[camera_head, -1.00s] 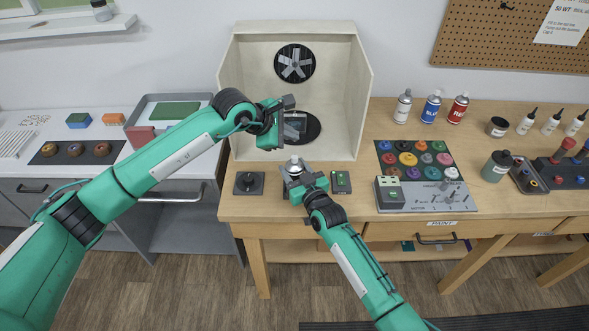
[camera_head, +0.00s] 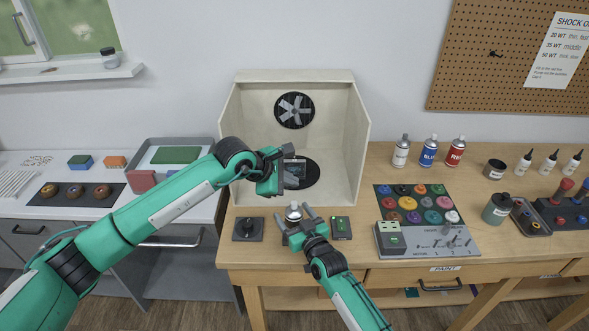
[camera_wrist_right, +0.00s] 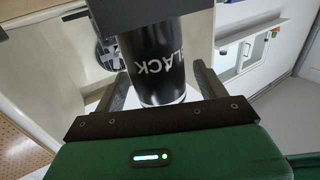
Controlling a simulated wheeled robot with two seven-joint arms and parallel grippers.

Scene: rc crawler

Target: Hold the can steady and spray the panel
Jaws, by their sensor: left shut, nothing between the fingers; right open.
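The spray can (camera_head: 293,213) stands at the front of the spray booth, pale-topped in the head view. In the right wrist view the can (camera_wrist_right: 158,65) is black with white lettering reading BLACK. My right gripper (camera_head: 297,214) is open, with one finger on each side of the can; the wrist view shows gaps beside it. My left gripper (camera_head: 289,167) is shut and empty, in front of the booth opening, above and behind the can. A greyish piece behind the left fingers may be the panel; it is mostly hidden.
The pale booth (camera_head: 233,150) has a fan (camera_head: 294,110) in its back wall. A dark knob box (camera_head: 248,229) and a small green-buttoned box (camera_head: 341,228) flank the can. White, blue and red cans (camera_head: 428,151) and a paint-pot tray (camera_head: 464,240) stand to the right.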

